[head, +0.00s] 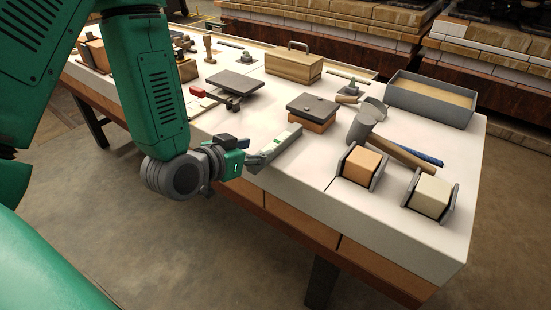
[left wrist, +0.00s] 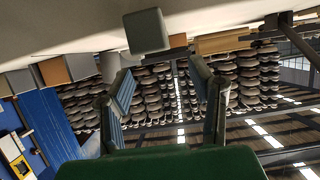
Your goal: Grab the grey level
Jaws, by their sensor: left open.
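The grey level (head: 281,143) appears as a long, narrow grey bar with a small green patch, lying on the white worktop (head: 322,190) near its front edge. My left gripper (head: 262,157) is at the bar's near left end, close to it; I cannot tell whether they touch. In the left wrist view the two fingers of my left gripper (left wrist: 165,95) stand apart with nothing between their tips. A grey block end (left wrist: 147,31), probably the level, shows beyond and above them in that upside-down view. My right gripper is not in view.
A clamped orange block (head: 362,166) and a clamped cream block (head: 433,196) stand to the right. A mallet (head: 385,140) lies behind them. A grey-topped brick (head: 312,112), a red-handled tool (head: 212,96) and a grey tray (head: 432,99) are farther back.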

